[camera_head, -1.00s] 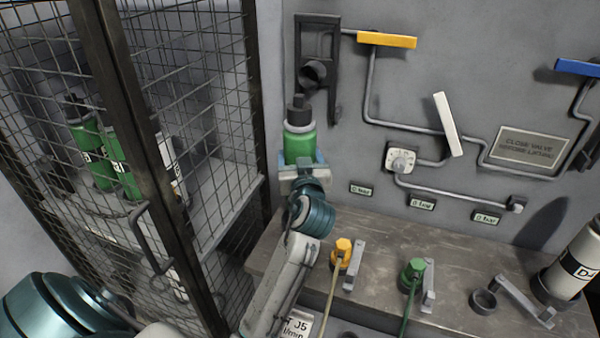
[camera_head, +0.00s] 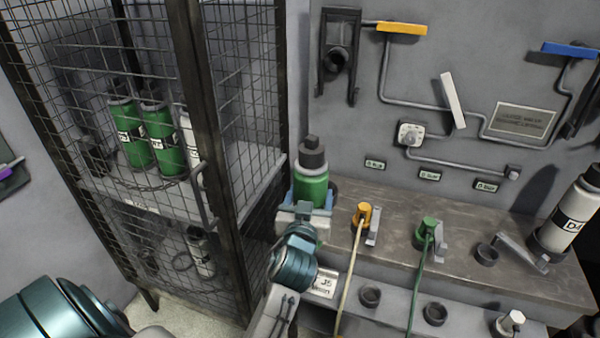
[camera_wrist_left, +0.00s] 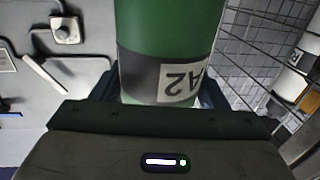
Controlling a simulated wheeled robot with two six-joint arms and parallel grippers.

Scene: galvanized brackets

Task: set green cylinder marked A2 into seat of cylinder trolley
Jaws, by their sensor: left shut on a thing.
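The green cylinder marked A2 (camera_head: 311,186), with a grey collar and dark valve top, stands roughly upright in my left gripper (camera_head: 306,208). The gripper is shut on its body. In the left wrist view the green cylinder (camera_wrist_left: 168,28) shows its dark band and A2 label between the jaws. In the head view it is in front of the left end of the bench; I cannot tell whether its base touches anything, as the gripper hides it. I cannot pick out the cylinder trolley for certain. My right gripper is not in view.
A mesh cage (camera_head: 232,130) holding green cylinders (camera_head: 160,135) stands left. The bench (camera_head: 400,225) carries a yellow connector (camera_head: 363,213), a green connector (camera_head: 428,229), empty rings and a pale cylinder (camera_head: 568,222). A black bracket (camera_head: 353,60) hangs on the wall.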

